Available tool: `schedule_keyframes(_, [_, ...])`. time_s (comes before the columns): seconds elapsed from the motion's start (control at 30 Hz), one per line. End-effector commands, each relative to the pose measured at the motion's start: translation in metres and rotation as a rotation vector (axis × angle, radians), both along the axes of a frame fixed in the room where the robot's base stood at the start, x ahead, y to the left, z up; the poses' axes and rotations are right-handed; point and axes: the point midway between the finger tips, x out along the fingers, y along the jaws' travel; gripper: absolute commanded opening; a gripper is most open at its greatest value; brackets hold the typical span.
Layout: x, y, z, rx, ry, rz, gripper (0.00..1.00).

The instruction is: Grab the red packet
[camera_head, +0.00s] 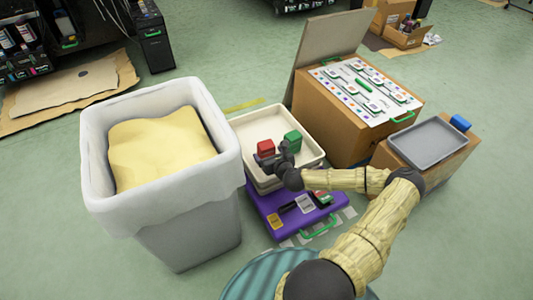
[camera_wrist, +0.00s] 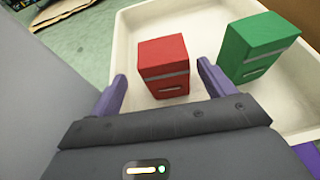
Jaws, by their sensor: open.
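The red packet (camera_head: 265,147) is a small red block with a pale stripe, standing in a cream tray (camera_head: 247,127). In the wrist view the red packet (camera_wrist: 163,66) stands just ahead of my gripper (camera_wrist: 160,82), roughly between its two purple fingers. The fingers are apart and I see no contact with the packet. The lower part of the packet lies close to the gripper body. A green packet (camera_head: 292,139) stands to the right of the red one in the same tray, and it also shows in the wrist view (camera_wrist: 258,46), just outside the right finger.
A large grey bin (camera_head: 190,235) with a white liner and yellow contents stands close left of the tray. A purple case (camera_head: 270,215) lies in front. A cardboard box (camera_head: 330,130) with a card-covered top and a grey tray (camera_head: 428,142) stand right.

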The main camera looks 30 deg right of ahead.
Motion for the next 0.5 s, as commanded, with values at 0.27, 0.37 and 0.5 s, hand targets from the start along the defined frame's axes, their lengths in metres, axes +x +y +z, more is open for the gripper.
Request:
schedule_keyframes(0.27, [0.022, -0.007, -0.020, -0.002, -0.001, 0.000, 0.82])
schedule_keyframes(0.37, [0.033, -0.008, -0.025, -0.002, -0.001, 0.000, 0.82])
schedule_keyframes(0.5, [0.042, -0.008, -0.026, 0.000, -0.001, 0.000, 0.82])
